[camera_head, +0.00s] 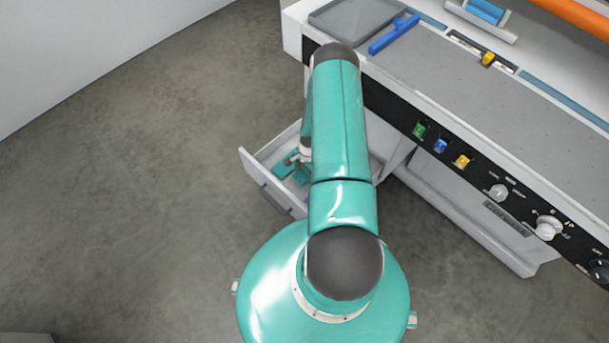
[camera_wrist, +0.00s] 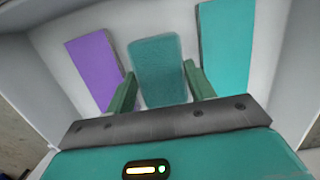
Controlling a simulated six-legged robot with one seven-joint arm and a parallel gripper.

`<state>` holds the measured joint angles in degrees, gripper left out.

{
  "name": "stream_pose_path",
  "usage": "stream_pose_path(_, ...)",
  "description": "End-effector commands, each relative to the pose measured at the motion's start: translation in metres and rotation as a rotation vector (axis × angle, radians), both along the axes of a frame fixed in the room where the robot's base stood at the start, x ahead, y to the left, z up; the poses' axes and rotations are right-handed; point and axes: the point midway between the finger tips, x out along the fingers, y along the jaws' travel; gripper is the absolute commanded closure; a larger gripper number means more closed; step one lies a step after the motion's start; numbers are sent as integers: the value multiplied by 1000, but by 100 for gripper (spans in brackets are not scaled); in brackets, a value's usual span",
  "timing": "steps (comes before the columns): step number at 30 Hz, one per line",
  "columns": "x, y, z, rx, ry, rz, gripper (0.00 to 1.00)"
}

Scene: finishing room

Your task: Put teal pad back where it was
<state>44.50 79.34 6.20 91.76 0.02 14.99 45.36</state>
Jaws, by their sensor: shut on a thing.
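In the wrist view, my gripper (camera_wrist: 160,70) is shut on a dark teal, textured pad (camera_wrist: 157,58), with one green finger at each side. The pad is over the white inside of an open drawer (camera_head: 262,178); I cannot tell whether it touches the bottom. A purple pad (camera_wrist: 92,68) lies to its left, and a smooth, brighter teal pad (camera_wrist: 226,45) lies to its right. In the head view, my arm hides much of the drawer, and my gripper's fingers are too small to make out.
The drawer's side walls stand close around the pads. Above it, the grey bench top (camera_head: 480,100) holds a grey tray (camera_head: 355,14) and a blue tool (camera_head: 393,35). Coloured switches and knobs (camera_head: 499,191) line the bench's front. The floor (camera_head: 130,190) at left is clear.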

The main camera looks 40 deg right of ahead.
Motion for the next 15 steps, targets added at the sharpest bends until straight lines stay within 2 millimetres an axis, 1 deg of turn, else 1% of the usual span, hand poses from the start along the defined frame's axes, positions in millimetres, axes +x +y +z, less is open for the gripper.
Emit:
stream_pose_path(1, -1, 1, -9, 2, 2, 0, 71)
stream_pose_path(3, -1, 1, -19, 2, 1, -1, 71)
stream_pose_path(6, -1, 1, -28, 1, 0, 0, 71)
stream_pose_path(15, -1, 0, -30, 0, 0, 0, 71)
